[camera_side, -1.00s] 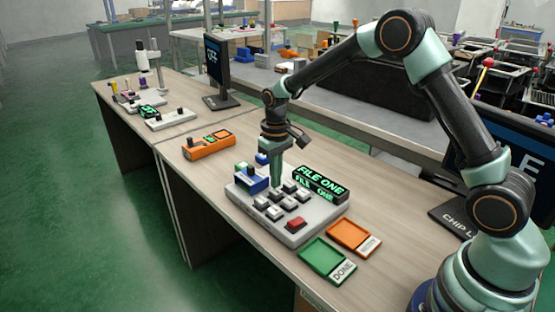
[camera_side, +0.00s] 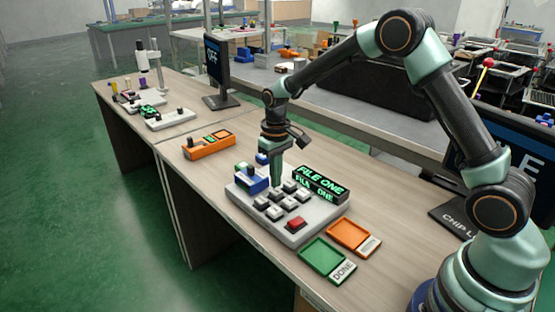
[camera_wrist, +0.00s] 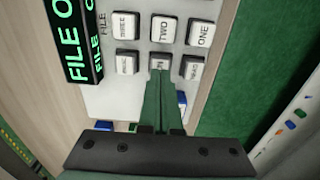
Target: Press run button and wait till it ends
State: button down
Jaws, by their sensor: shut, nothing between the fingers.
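A grey keypad panel (camera_side: 246,206) stands on the bench with white keys and one red key (camera_side: 295,223). My gripper (camera_side: 276,182) is shut and empty, pointing down at the panel's far part of the key block. In the wrist view its fingertips (camera_wrist: 159,84) are at the middle key (camera_wrist: 159,62) of the row below THREE, TWO (camera_wrist: 165,29) and ONE (camera_wrist: 200,33). That key's label is partly hidden; an N shows. I cannot tell whether the key is pressed. A black display (camera_side: 320,182) on the panel reads FILE ONE in green.
A blue block (camera_side: 252,182) sits on the panel left of my gripper. A green DONE tray (camera_side: 327,258) and an orange tray (camera_side: 354,236) lie in front. An orange box (camera_side: 208,146) and a monitor reading OFF (camera_side: 214,60) stand further back. Bare bench lies between.

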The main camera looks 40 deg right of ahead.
aim_at(276, 191)
jog(key=shift+f, duration=1)
jog(key=shift+r, duration=0.15)
notch_tip(276, 191, up, 8)
dwell(1.1)
jog(key=s+r+t, duration=0.2)
jog(key=s+r, duration=0.6)
jog(key=r, duration=0.2)
jog(key=s+r+t, duration=0.1)
jog(key=s+t, duration=0.2)
jog(key=s, duration=0.8)
jog(key=shift+s+d+r+t, duration=0.15)
jog(key=shift+s+d+t, duration=0.1)
jog(key=shift+t, duration=0.05)
